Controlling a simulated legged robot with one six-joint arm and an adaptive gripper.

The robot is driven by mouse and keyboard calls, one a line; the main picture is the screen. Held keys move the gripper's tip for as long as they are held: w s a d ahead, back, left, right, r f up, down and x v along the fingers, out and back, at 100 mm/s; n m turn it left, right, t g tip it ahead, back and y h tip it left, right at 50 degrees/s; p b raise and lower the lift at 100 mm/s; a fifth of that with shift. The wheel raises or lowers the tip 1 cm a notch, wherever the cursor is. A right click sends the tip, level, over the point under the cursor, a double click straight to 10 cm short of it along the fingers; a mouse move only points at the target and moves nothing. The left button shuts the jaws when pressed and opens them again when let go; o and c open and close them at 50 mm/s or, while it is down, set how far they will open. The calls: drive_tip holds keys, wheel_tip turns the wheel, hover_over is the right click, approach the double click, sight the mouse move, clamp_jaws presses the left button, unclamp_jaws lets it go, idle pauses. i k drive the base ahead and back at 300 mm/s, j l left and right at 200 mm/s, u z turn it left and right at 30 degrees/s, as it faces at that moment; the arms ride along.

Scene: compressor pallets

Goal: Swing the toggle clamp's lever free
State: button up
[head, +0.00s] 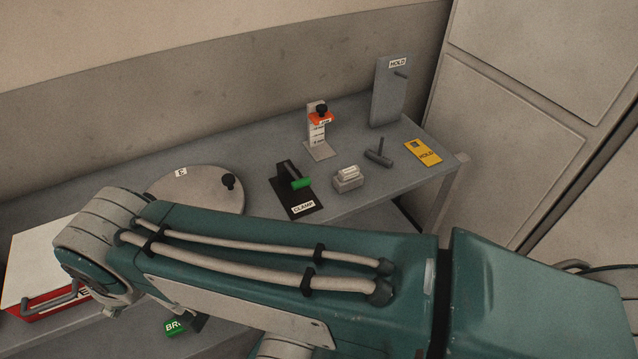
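The toggle clamp's black base plate (298,206), with a white "CLAMP" label, lies on the grey bench in the middle of the head view. Its lever has a green grip (301,183) and a dark bar that runs up and left from the grip, over the plate. I cannot tell from this view what the clamp presses on. My gripper is not in the frame. My teal arm crosses the whole lower part of the view, in front of the bench edge.
A round grey disc (200,187) with a black knob lies left of the clamp. A red-fronted box (40,262) is far left.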

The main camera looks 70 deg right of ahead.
sight(298, 182)
drive_tip(key=k+l+z, duration=0.15)
drive_tip(key=z, duration=1.9)
drive_tip(key=j+z, duration=0.1)
drive_tip(key=j, duration=1.05)
drive_tip(key=k, duration=0.05)
